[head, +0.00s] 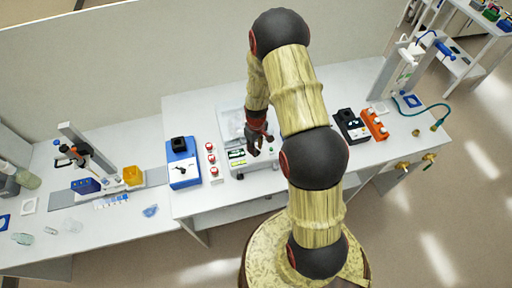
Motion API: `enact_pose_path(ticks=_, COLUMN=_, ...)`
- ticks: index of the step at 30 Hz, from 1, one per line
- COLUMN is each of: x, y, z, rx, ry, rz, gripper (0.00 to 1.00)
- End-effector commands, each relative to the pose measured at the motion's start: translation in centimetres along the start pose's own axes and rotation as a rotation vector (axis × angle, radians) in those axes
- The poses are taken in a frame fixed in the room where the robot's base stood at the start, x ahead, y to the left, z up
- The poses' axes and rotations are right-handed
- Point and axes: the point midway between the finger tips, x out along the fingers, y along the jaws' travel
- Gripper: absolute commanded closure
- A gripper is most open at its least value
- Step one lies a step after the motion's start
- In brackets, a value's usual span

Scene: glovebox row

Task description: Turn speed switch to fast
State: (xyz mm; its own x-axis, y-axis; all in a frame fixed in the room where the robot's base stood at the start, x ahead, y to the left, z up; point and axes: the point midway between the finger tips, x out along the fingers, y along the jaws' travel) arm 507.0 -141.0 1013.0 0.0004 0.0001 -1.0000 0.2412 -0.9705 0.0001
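A blue box-shaped device (176,152) with a black cup-like top stands on the bench left of my gripper. A small black switch or knob (183,171) sits on its white front panel; its labels are too small to read. A black device (351,127) with a similar black top stands to the right, behind my arm. No speed marking is legible on either. My gripper (254,149) hangs over a white instrument (239,163) between them, apart from both devices. It is small and dark, and its fingers cannot be made out clearly.
Several red-topped items (210,158) stand between the blue device and the white instrument. An orange block (375,124) stands beside the black device. The bench's front strip (205,195) is mostly clear.

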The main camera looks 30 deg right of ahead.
Motion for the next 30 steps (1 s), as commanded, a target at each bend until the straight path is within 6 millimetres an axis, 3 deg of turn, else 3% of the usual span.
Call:
enact_pose_path(ticks=2, x=-0.01, y=0.00, z=-0.01, rx=0.000, ry=0.000, rz=0.000, gripper=0.73)
enact_pose_path(ticks=17, x=-0.03, y=0.00, z=-0.01, rx=0.000, ry=0.000, rz=0.000, gripper=1.00)
enact_pose_path(ticks=30, x=-0.01, y=0.02, z=-0.02, rx=0.009, ry=0.000, rz=0.000, gripper=1.00)
